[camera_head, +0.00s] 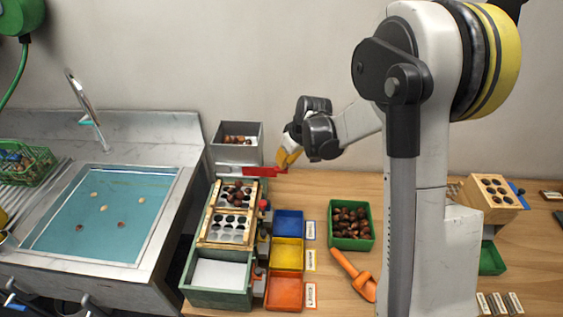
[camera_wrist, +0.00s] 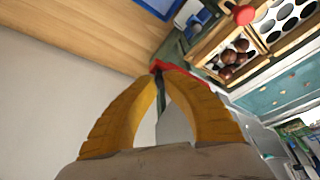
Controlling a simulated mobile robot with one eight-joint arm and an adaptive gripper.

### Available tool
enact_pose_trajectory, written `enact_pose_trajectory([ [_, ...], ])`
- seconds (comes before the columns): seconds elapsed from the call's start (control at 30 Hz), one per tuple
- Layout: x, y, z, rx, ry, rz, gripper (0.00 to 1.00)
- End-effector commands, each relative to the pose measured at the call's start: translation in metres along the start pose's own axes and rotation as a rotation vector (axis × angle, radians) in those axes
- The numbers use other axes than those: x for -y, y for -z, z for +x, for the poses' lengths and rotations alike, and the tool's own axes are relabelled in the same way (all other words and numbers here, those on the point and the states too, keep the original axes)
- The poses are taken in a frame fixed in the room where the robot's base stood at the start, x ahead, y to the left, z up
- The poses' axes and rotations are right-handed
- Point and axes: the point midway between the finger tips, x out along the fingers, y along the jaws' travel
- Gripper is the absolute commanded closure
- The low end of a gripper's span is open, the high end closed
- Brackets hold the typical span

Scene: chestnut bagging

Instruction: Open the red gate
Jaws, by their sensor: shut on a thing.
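The red gate (camera_head: 258,171) is a flat red piece at the back end of the wooden sorting rack, below the grey hopper. My gripper (camera_head: 287,158) reaches it from the right, its yellow fingers at the gate's right end. In the wrist view the fingertips of my gripper (camera_wrist: 163,78) come together on the red gate (camera_wrist: 180,68), and most of the gate is hidden behind them. The grey hopper (camera_head: 236,155) holds several chestnuts. Several more chestnuts (camera_head: 237,190) lie in the upper part of the rack (camera_head: 208,225).
Blue (camera_head: 287,223), yellow (camera_head: 286,253) and orange (camera_head: 284,292) bins stand right of the rack. A green crate (camera_head: 351,226) of chestnuts and an orange scoop (camera_head: 354,275) lie further right. A water-filled sink (camera_head: 105,212) is at left. A red knob (camera_head: 264,204) sits beside the rack.

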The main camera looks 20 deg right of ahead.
Motion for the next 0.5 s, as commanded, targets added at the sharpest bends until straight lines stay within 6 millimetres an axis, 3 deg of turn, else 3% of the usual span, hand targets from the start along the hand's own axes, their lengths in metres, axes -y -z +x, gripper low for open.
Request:
enact_pose_trajectory([
  [0.03, -0.0002, -0.0003, 0.0007, 0.001, -0.001, -0.001, 0.87],
  [0.13, -0.0001, -0.0002, 0.0007, 0.001, 0.000, -0.001, 0.60],
  [0.5, 0.0000, 0.0002, -0.0047, 0.000, 0.000, 0.000, 0.60],
])
